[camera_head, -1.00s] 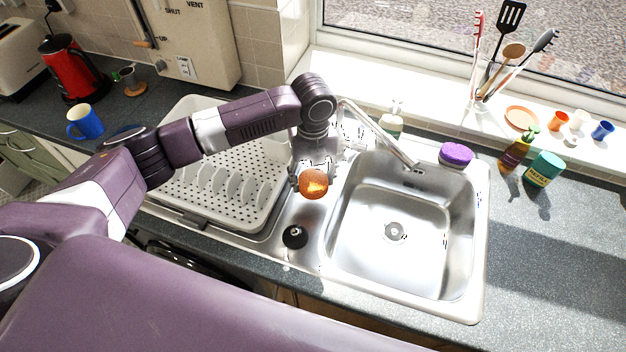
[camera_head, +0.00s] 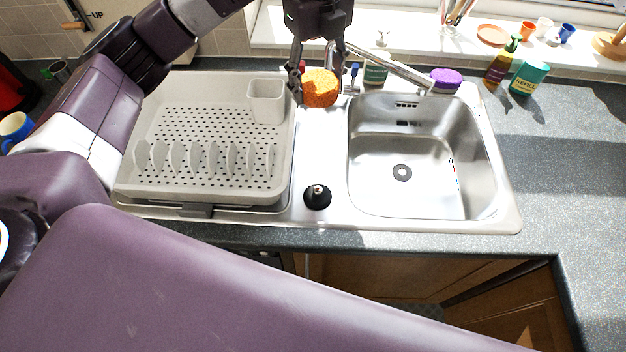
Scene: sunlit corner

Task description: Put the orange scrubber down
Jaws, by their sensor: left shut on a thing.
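The orange scrubber (camera_head: 320,88) is a round, rough-textured piece near the back of the sink unit, between the drying rack and the basin. My left gripper (camera_head: 318,82) comes down from above with one finger on each side of it and is shut on it. I cannot tell whether the scrubber touches the steel surface below. My right gripper is not in view.
The grey drying rack (camera_head: 150,118) lies left and the sink basin (camera_head: 400,205) right. A black plug (camera_head: 317,197) sits on the steel strip between them. A tap (camera_head: 390,65), a purple sponge (camera_head: 446,80) and bottles, including a teal one (camera_head: 529,77), stand behind.

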